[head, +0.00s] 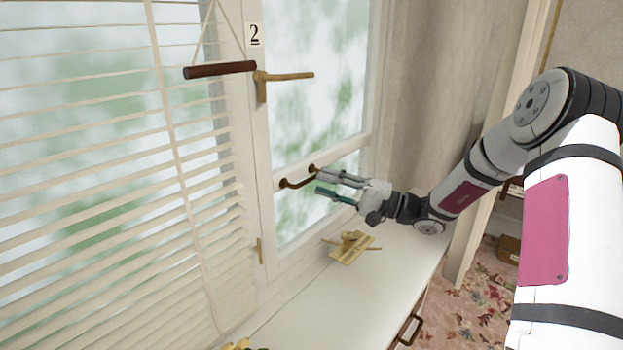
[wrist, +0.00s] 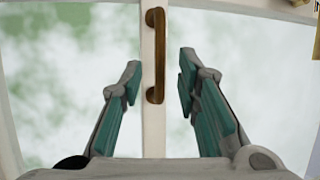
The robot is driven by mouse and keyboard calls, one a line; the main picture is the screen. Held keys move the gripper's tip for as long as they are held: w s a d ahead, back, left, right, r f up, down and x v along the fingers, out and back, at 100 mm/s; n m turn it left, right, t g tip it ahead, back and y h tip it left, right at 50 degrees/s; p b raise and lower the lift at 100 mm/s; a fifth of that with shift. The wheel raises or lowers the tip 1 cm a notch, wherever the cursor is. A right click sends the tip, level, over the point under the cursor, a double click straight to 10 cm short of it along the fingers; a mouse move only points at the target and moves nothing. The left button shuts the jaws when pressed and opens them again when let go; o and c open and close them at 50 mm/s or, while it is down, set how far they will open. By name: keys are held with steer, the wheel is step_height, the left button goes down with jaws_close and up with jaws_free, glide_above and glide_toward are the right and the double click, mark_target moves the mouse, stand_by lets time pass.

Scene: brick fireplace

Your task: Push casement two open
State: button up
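Casement two (head: 263,150) is a white framed window with cloudy glass, marked with a "2" plate (head: 254,34). I see no clear gap along its frame. Its brass lever handle (head: 285,77) lies level, pointing right. A brown pull handle (head: 297,181) sits lower, on a glazing bar. My gripper (head: 318,182) is open and empty beside this pull. In the wrist view the pull (wrist: 155,55) stands between and beyond the open fingertips of my gripper (wrist: 160,78); I see no contact.
White slatted blinds (head: 100,180) hang at left, with a dark bar (head: 220,69) on cords. A brass fitting (head: 350,247) lies on the white sill (head: 330,300) under my gripper. A beige curtain (head: 430,90) hangs to the right. The front part of the sill is mostly clear.

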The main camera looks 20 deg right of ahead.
mark_target(311, 180)
steer(key=shift+x, duration=2.15)
jaws_close()
